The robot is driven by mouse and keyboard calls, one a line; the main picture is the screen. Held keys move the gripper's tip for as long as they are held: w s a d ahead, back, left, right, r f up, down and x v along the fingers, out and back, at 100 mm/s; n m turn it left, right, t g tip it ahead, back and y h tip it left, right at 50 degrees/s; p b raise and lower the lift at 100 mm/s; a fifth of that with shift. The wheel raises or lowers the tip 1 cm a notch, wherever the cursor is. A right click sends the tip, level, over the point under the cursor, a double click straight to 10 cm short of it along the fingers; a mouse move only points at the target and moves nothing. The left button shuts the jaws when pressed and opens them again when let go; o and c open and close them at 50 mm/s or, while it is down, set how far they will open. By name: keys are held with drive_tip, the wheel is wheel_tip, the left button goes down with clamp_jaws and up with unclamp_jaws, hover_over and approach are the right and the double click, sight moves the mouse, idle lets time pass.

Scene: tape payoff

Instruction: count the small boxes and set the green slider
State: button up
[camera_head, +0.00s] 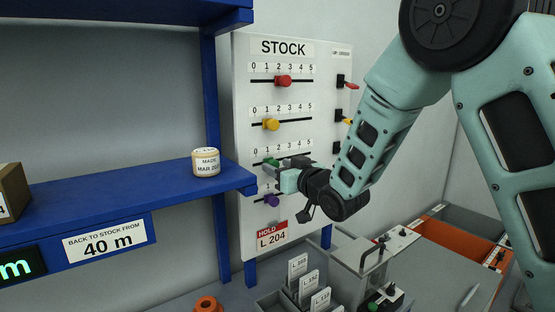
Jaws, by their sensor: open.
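The STOCK board (245,80) stands upright behind the shelf. It carries slider rows marked 0 to 5. The green slider (270,162) is in the third row, near the 1 to 2 marks and partly hidden by my gripper. My gripper (274,169) is open in front of the board, right at the green slider; I cannot tell whether it touches it. A brown box (14,190) with a white label is cut off at the left edge of the blue shelf (120,198). No other small box is clearly visible.
The red slider (283,81), yellow slider (271,124) and purple slider (271,200) share the board. A cream roll (206,162) sits on the shelf end, close left of the board. Below are a card tray (268,304), a metal-framed device (362,262) and an orange bin (455,245).

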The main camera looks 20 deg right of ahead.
sight(289, 156)
drive_tip(key=shift+w+a, duration=0.2)
drive_tip(key=shift+w, duration=0.4)
clamp_jaws()
drive_tip(key=shift+w+d+f, duration=0.1)
drive_tip(key=shift+w+d, duration=0.05)
drive_tip(key=shift+d, duration=0.3)
drive_tip(key=d+b, duration=0.1)
drive_tip(key=w+d+b, duration=0.1)
drive_tip(key=d, duration=0.1)
drive_tip(key=d+b, duration=0.1)
drive_tip(key=d, duration=0.1)
drive_tip(key=shift+w+d, duration=0.25)
drive_tip(key=shift+w, duration=0.15)
drive_tip(key=shift+w+d, duration=0.1)
drive_tip(key=shift+d, duration=0.15)
